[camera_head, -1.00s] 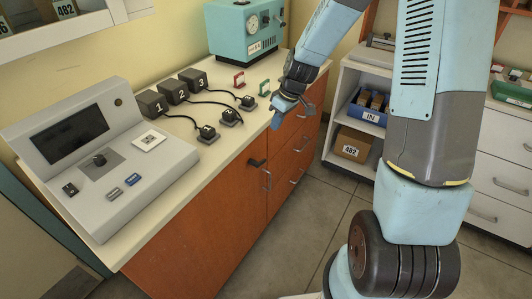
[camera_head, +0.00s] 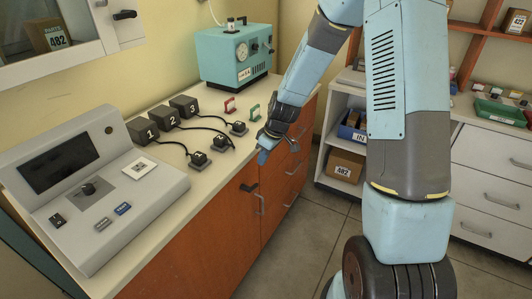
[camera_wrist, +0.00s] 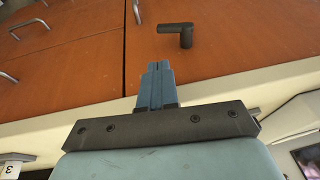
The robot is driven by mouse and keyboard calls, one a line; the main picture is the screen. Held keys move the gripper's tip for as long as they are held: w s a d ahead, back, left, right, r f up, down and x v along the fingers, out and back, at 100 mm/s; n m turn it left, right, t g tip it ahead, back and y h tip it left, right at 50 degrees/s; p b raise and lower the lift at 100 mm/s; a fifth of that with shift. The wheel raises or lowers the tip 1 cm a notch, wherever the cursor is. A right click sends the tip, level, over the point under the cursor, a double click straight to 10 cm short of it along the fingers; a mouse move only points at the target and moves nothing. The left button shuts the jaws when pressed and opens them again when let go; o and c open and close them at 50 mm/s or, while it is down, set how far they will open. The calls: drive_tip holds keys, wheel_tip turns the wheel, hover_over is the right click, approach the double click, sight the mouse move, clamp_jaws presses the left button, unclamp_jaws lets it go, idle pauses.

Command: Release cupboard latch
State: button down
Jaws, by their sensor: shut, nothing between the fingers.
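The cupboard latch (camera_head: 249,187) is a small black lever near the top edge of the orange-brown cupboard front (camera_head: 205,235). In the wrist view the latch (camera_wrist: 178,33) is an L-shaped black handle, its longer arm pointing left and its short end towards me. My gripper (camera_head: 263,155) is by the counter's front edge, above and slightly right of the latch in the head view. In the wrist view my gripper (camera_wrist: 157,68) has its blue fingers together and empty, apart from the latch, just left of and below it in the picture.
A metal door handle (camera_head: 260,204) is just right of the latch. The counter holds a grey console (camera_head: 95,190), numbered black boxes (camera_head: 163,116) with cables, red and green brackets (camera_head: 254,113) and a teal machine (camera_head: 235,55). Open floor (camera_head: 300,235) lies before the cupboard.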

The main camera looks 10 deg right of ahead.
hover_over(257, 184)
drive_tip(key=f, duration=0.7)
drive_tip(key=shift+w+d, duration=0.1)
drive_tip(key=shift+d, duration=0.2)
drive_tip(key=shift+x, duration=0.75)
drive_tip(key=shift+a+f, duration=0.1)
